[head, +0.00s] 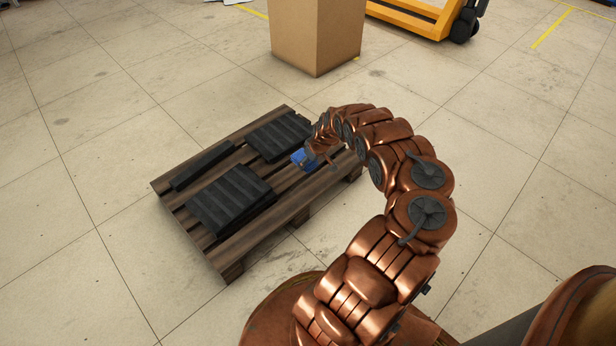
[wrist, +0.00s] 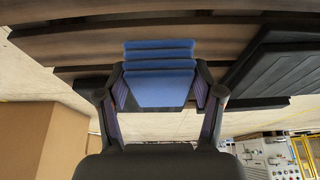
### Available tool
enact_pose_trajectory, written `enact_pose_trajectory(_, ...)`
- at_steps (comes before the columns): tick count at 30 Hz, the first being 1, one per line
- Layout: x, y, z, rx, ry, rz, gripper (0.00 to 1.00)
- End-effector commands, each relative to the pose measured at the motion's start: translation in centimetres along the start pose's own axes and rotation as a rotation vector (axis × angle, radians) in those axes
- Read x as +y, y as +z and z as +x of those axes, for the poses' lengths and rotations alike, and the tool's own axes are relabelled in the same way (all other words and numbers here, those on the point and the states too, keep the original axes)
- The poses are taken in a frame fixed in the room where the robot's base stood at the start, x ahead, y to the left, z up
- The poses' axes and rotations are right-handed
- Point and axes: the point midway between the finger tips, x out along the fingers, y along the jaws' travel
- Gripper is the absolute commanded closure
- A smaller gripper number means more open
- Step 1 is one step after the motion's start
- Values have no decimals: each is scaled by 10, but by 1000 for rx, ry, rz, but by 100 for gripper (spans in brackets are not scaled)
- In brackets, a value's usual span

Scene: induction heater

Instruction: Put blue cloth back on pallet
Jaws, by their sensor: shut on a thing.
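The blue cloth (wrist: 160,86) is a folded, layered block between the two fingers of my gripper (wrist: 160,92) in the wrist view. The fingers press on its left and right sides. In the head view a small part of the blue cloth (head: 304,158) shows at the end of my arm, over the right part of the wooden pallet (head: 240,242). My fingertips are mostly hidden there. In the wrist view the cloth overlaps the pallet boards (wrist: 80,45); I cannot tell whether it touches them.
On the pallet are a black ribbed block (head: 232,198), another black ribbed block (head: 279,135) and a narrow black bar (head: 203,166). A cardboard box (head: 316,35) stands behind the pallet. A yellow pallet jack (head: 415,17) is at the back right. Floor left of the pallet is clear.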

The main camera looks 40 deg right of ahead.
Motion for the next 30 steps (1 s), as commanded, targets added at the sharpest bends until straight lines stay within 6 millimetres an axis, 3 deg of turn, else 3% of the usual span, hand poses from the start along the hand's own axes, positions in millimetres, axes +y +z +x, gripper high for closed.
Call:
enact_pose_trajectory(1,-1,5,14,0,-2,1,61)
enact_pose_trajectory(3,-1,10,24,1,-1,2,61)
enact_pose_trajectory(10,0,16,40,1,1,-1,61)
enact_pose_trajectory(16,0,27,65,0,-1,1,61)
enact_pose_trajectory(29,0,28,68,0,-1,0,61)
enact_pose_trajectory(30,0,28,69,0,0,0,31)
